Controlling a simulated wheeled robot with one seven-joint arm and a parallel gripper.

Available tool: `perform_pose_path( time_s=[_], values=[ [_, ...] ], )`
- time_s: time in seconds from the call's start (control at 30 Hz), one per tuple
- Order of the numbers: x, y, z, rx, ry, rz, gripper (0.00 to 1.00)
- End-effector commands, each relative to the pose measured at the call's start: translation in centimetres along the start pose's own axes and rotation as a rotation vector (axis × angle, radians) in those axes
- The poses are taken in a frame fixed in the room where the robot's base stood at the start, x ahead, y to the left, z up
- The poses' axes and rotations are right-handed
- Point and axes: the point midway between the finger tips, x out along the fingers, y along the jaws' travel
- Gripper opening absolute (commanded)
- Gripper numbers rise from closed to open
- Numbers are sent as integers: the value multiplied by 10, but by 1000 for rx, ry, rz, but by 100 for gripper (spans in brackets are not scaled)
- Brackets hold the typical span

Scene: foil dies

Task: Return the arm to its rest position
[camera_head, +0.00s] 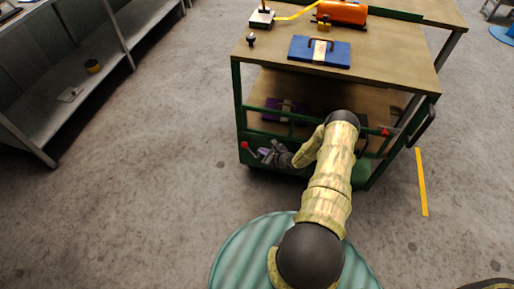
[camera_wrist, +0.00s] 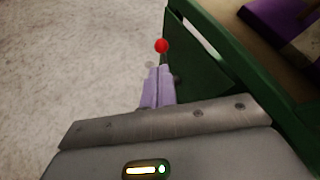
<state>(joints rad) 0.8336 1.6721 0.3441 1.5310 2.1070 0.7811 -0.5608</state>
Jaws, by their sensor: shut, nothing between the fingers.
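My arm (camera_head: 325,200) reaches forward from the bottom of the head view to the front of a green-framed cart, with its elbow bent. My gripper (camera_head: 264,153) points left at the cart's lower front edge, near a red ball knob (camera_head: 245,146). In the wrist view my gripper's pale fingers (camera_wrist: 157,88) are together and empty. The red knob (camera_wrist: 162,46) shows just beyond their tips; I cannot tell whether they touch. The wrist hides part of the cart's lower front.
The cart's wooden top (camera_head: 270,55) carries a blue die (camera_head: 335,55) and an orange cylinder (camera_head: 342,13). A purple die (camera_head: 285,108) lies on its lower shelf. A second red knob (camera_head: 385,132) is at right. A grey shelf unit (camera_head: 40,158) stands left; floor between is clear.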

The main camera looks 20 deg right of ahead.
Motion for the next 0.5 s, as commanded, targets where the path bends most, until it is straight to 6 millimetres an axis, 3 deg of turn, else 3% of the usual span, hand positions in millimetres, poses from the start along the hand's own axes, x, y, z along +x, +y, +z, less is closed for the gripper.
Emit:
perform_pose_path(
  time_s=[0.2, 0.5],
  values=[
    [-22, 0, 2, 0, 1, 1, 0],
    [-23, 0, 1, 0, 0, 0, 0]
  ],
)
